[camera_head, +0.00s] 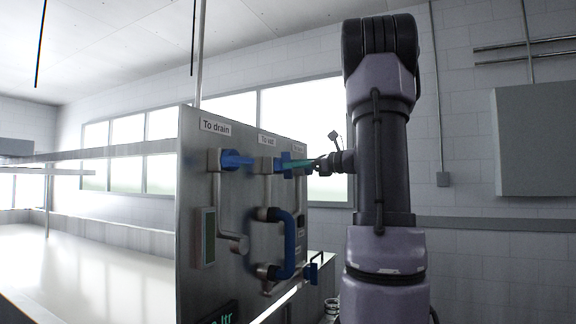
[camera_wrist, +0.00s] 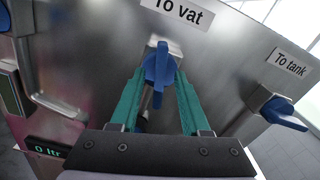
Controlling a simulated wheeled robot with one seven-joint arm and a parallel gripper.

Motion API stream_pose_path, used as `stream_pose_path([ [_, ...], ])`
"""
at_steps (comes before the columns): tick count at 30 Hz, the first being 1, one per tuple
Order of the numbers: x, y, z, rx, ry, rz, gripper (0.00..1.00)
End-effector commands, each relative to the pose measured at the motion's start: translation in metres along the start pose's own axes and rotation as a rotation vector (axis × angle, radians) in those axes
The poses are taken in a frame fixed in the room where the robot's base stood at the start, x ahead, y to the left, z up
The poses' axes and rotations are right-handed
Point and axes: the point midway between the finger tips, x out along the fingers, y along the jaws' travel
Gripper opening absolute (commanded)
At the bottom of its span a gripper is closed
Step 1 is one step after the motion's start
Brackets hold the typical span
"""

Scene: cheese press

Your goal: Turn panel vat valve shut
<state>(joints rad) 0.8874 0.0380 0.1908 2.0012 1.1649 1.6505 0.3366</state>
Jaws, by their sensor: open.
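The vat valve has a blue handle (camera_wrist: 159,68) on the steel panel (camera_head: 195,270), right below the "To vat" label (camera_wrist: 180,12). In the wrist view its handle stands about upright in the picture. My gripper (camera_wrist: 160,80) has teal fingers, open, one on each side of the blue handle. I cannot tell whether either finger touches it. In the head view my gripper (camera_head: 304,164) reaches the panel from the right, and its fingertips overlap the blue vat handle (camera_head: 286,162).
The drain valve (camera_head: 236,160) sits to the left under "To drain". The tank valve (camera_wrist: 283,113) is at the right under "To tank". Pipes and a blue U-shaped hose (camera_head: 289,245) stick out below. A long pale vat (camera_head: 90,265) lies left of the panel.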

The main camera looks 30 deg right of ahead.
Motion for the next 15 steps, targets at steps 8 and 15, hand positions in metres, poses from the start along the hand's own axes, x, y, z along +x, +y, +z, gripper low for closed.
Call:
stream_pose_path([
  [8, 0.023, 0.000, 0.000, 0.000, -0.001, 0.000, 0.46],
  [15, 0.024, 0.000, 0.000, 0.000, 0.000, 0.000, 0.46],
])
